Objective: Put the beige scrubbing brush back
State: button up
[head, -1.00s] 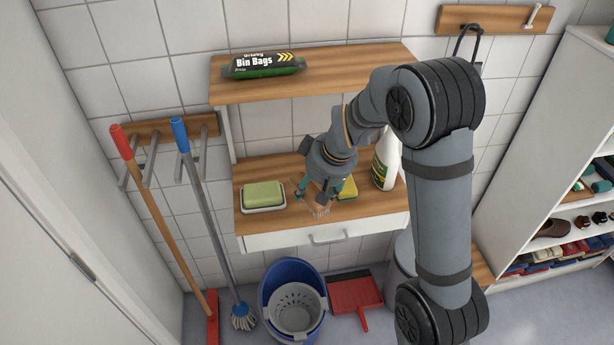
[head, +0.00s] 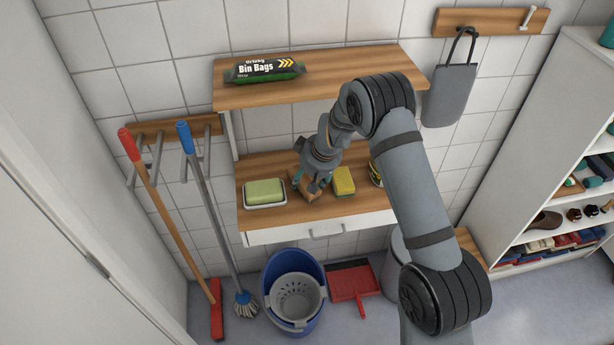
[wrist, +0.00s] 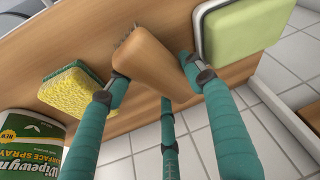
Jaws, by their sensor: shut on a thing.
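The beige scrubbing brush (head: 308,193) is at the lower wooden shelf (head: 375,204), between a green block and a yellow sponge. In the wrist view the brush (wrist: 152,62) shows a smooth tan body with dark bristles at its far end. My gripper (head: 313,180) is shut on the brush. Its teal fingers stand on both sides of the body in the wrist view (wrist: 160,80), with a third finger below. I cannot tell whether the brush touches the shelf. The gripper hides part of it in the head view.
A green block (head: 265,191) in a white dish stands left; a yellow sponge (head: 343,181) lies right. A spray bottle (wrist: 32,140) stands beyond the sponge, mostly hidden by my arm in the head view. An upper shelf (head: 350,72) with bin bags (head: 265,70) overhangs the workspace.

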jog(key=shift+s, duration=0.1)
jog(key=shift+f+b, duration=0.3)
jog(key=shift+b, duration=0.25)
jog(key=o, duration=0.6)
jog(key=shift+r, duration=0.1)
jog(key=o, duration=0.4)
jog(key=shift+r+p, duration=0.3)
jog(key=shift+p, duration=0.25)
jog(key=shift+r, duration=0.35)
jog(key=b+v, duration=0.1)
jog(key=v, duration=1)
jog(key=shift+s, duration=0.1)
